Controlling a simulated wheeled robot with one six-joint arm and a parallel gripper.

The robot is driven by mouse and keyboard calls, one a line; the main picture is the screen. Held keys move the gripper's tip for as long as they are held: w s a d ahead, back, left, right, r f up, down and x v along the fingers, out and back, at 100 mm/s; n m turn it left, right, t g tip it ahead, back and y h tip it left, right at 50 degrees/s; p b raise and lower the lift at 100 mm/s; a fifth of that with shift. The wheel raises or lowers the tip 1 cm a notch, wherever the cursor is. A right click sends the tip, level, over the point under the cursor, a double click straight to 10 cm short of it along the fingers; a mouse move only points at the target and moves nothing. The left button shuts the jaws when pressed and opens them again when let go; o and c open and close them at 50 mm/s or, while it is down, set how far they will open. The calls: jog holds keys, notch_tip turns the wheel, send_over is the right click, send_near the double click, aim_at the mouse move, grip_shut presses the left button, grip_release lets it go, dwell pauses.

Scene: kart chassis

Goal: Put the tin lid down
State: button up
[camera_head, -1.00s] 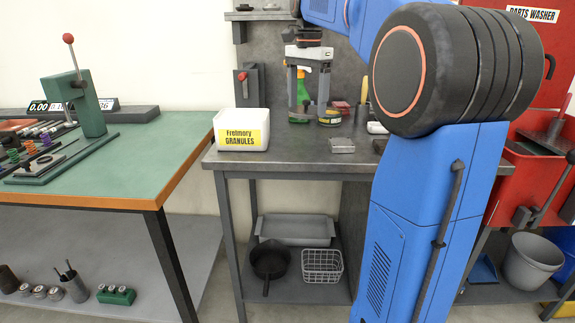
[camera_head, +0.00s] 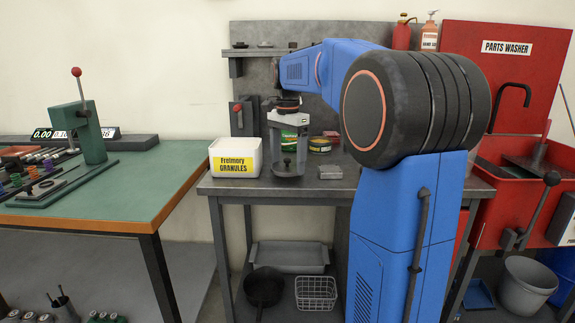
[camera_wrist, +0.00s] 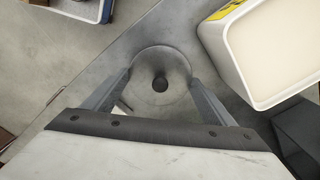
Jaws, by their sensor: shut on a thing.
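My gripper (camera_head: 288,163) hangs over the left part of the grey workbench (camera_head: 255,190), pointing down. It is shut on the tin lid (camera_wrist: 176,92), a round grey disc with a dark knob in its middle. In the wrist view the lid lies between my two fingertips (camera_wrist: 160,80), close to the bench's edge. In the head view the lid (camera_head: 288,172) shows low between the fingers, beside the white granules bin. I cannot tell whether its underside touches the bench top.
The granules bin (camera_head: 235,157) stands just left of my gripper. A yellow-green tin (camera_head: 320,145) and a small grey block (camera_head: 330,172) are to the right. A green container (camera_head: 288,141) shows behind the fingers. A red parts washer (camera_head: 500,80) stands farther right.

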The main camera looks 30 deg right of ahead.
jog(key=shift+f, duration=0.7)
jog(key=shift+f, duration=0.15)
jog(key=o, duration=1)
notch_tip(320, 180, up, 12)
jog(key=s+a+f+n+t, duration=0.1)
jog(key=s+a+f+n, duration=0.4)
jog(key=s+f, duration=0.4)
jog(key=s+a+f+n+t, duration=0.2)
jog(key=s+a+f+n, duration=0.3)
jog(key=s+f, duration=0.4)
jog(key=s+a+f+n+t, duration=0.1)
jog(key=s+a+f+n, duration=0.4)
jog(key=s+f, duration=0.4)
jog(key=s+a, duration=0.1)
jog(key=s, duration=0.2)
jog(key=shift+s+f+n+t, duration=0.15)
jog(key=shift+f+n+t, duration=0.1)
jog(key=shift+n+t, duration=0.15)
